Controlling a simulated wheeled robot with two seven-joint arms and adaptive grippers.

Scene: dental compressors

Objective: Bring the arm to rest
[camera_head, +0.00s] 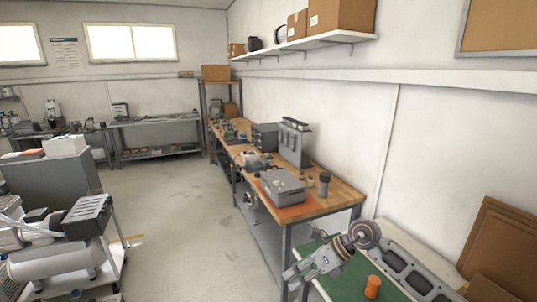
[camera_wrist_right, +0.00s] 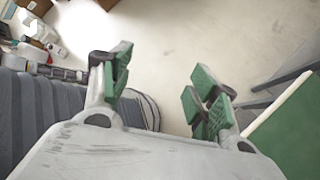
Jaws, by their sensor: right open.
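My right gripper (camera_head: 294,274) is in the lower middle of the head view, at the left edge of the green-topped bench (camera_head: 345,284). It is grey and points down and to the left. In the right wrist view my right gripper (camera_wrist_right: 160,80) has its two green-padded fingers wide apart, with only pale floor between them. It holds nothing. My left gripper is in neither view.
A wooden workbench (camera_head: 335,198) with a grey box (camera_head: 283,187) is behind. A trolley with machinery (camera_head: 60,262) is at left. The floor (camera_head: 175,225) between is clear.

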